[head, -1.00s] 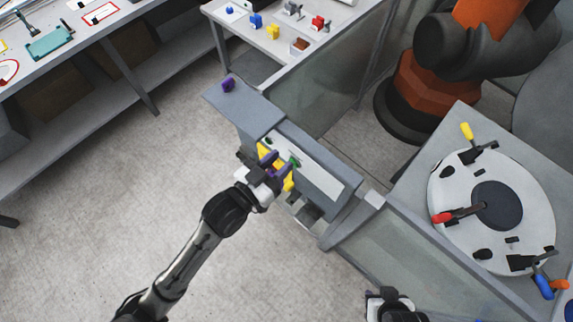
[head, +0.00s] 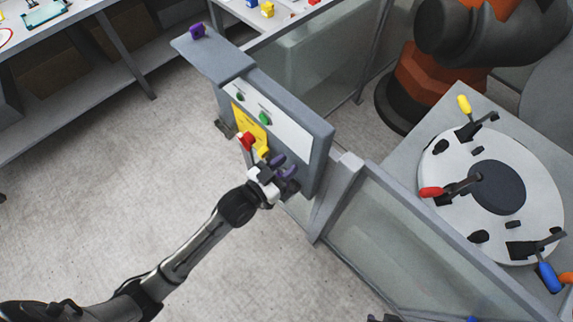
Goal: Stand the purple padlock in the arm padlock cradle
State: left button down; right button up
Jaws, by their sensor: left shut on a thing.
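A purple padlock-like block (head: 197,31) stands on the grey ledge at the far left end of the control cabinet. My left gripper (head: 284,173) is at the lower right of the cabinet's front, well away from that block. The grey pocket low on the cabinet front, possibly the cradle, is hidden behind this hand. A red knob (head: 247,141) on a yellow plate (head: 246,122) is just to the upper left of the gripper. My right gripper is not clearly visible.
The grey cabinet (head: 325,140) has green buttons (head: 265,118) on its white panel. A clear-panelled fence (head: 410,240) runs to its right. Beyond it is a round mould (head: 540,200) with coloured clamp handles. A workbench (head: 75,25) stands upper left; the floor (head: 110,200) is clear.

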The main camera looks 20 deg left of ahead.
pick_arm(q)
jog(key=shift+p, duration=0.3)
jog(key=shift+r, duration=0.1)
jog(key=shift+f+b, duration=0.75)
jog(key=shift+f, duration=1.15)
jog(key=shift+f+b, duration=0.5)
jog(key=shift+f, duration=0.55)
jog(key=c, duration=0.7)
grip_release()
jog(key=shift+o, duration=0.2)
jog(key=shift+s, duration=0.1)
